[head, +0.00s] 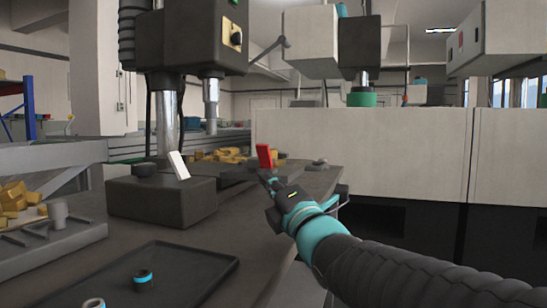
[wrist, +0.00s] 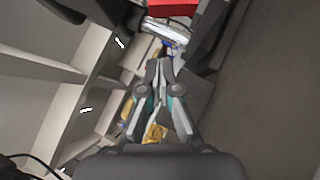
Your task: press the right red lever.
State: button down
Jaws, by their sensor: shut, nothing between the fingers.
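The red lever (head: 264,155) stands tilted on the far right part of the dark bench, just beyond my gripper in the head view. A red piece (wrist: 172,8), probably the same lever, is cut off at the top edge of the wrist view. My gripper (head: 266,178) reaches towards the lever's base from the front right; I cannot tell whether it touches. In the wrist view my gripper (wrist: 160,64) is shut with its fingertips together and nothing between them. A shiny metal cylinder (wrist: 166,32) lies between the fingertips and the red piece in that view.
A white lever (head: 179,165) stands on a dark machine base (head: 160,200) to the left, under a press head. A dark tray (head: 190,275) with small round parts lies in front. Yellow blocks (head: 225,155) sit behind. A pale cabinet (head: 370,155) stands at right.

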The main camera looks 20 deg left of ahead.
aim_at(258, 151)
jog(key=w+a+r, duration=0.1)
jog(key=w, duration=0.1)
jog(key=w+a+r+p, duration=0.1)
jog(key=w, duration=0.1)
jog(key=w+a+r, duration=0.1)
jog(key=w, duration=0.2)
jog(key=shift+r+p, duration=0.25)
jog(key=shift+p, duration=0.05)
jog(key=shift+a+r, duration=0.1)
jog(key=shift+r, duration=0.05)
